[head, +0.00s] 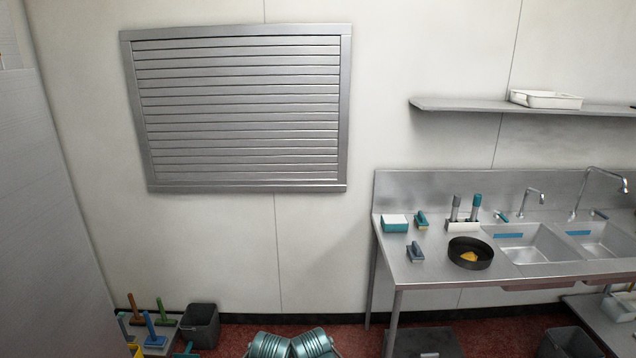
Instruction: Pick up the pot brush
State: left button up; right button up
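Several brush-like tools lie on the steel sink counter (410,268) at the right of the head view. A small block-shaped brush with a teal top (421,220) lies near the back, and a blue-grey block-shaped brush (415,252) lies in front of it. Two upright grey handles, one with a teal top (476,206), stand in a white holder (462,226). I cannot tell for sure which of these is the pot brush.
A dark round pan (484,248) with a yellow item inside stands beside the sink basins (530,252). A teal-and-white box (395,223) is at the counter's back left. A grey bin (201,325) and upright-handled tools stand on the floor side, lower left. A shelf (450,104) overhangs the counter.

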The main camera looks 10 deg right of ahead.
aim_at(420, 220)
jog(key=i+z, duration=0.1)
jog(key=i, duration=0.7)
jog(key=i+j+z, duration=0.1)
jog(key=i, duration=0.65)
jog(key=i+j+z, duration=0.15)
jog(key=i+z, duration=0.25)
jog(key=i+j+z, duration=0.2)
jog(key=z, duration=0.2)
jog(key=i+j+z, duration=1)
jog(key=j, duration=0.15)
jog(key=j+z, duration=0.2)
jog(key=j, duration=0.2)
jog(key=j+z, duration=0.25)
jog(key=j, duration=0.2)
